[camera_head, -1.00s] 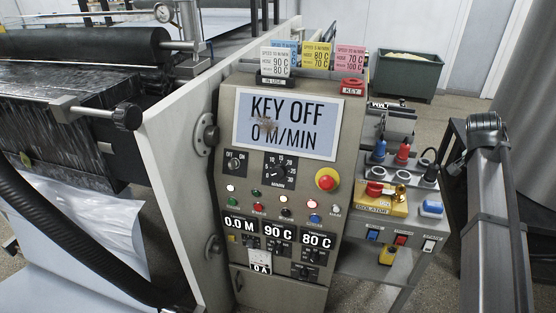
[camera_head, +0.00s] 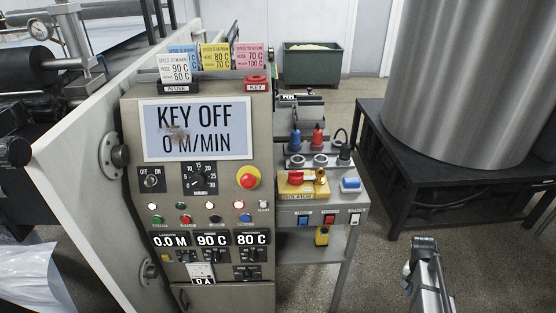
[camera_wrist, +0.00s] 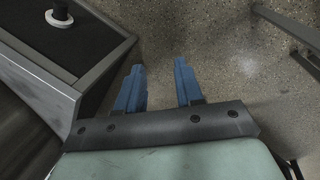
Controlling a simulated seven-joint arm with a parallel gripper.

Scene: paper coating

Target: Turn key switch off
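The key switch (camera_head: 151,180) is on the left of the grey control panel, marked OFF and ON, below the screen. The screen (camera_head: 197,129) reads KEY OFF and 0 M/MIN. The switch's pointer is too small to read, and I cannot tell whether a key sits in it. A red KEY holder (camera_head: 256,84) is on the panel's top right edge. In the wrist view my gripper's two blue fingers (camera_wrist: 158,88) are apart with nothing between them, over the floor. My arm shows at the lower right of the head view, well away from the panel.
Right of the panel, a side shelf holds a yellow ISOLATOR box (camera_head: 297,187) with a red handle and several connectors. A black table (camera_head: 440,185) carries a large metal drum (camera_head: 462,80). A green bin (camera_head: 312,64) stands behind. Floor is clear between shelf and table.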

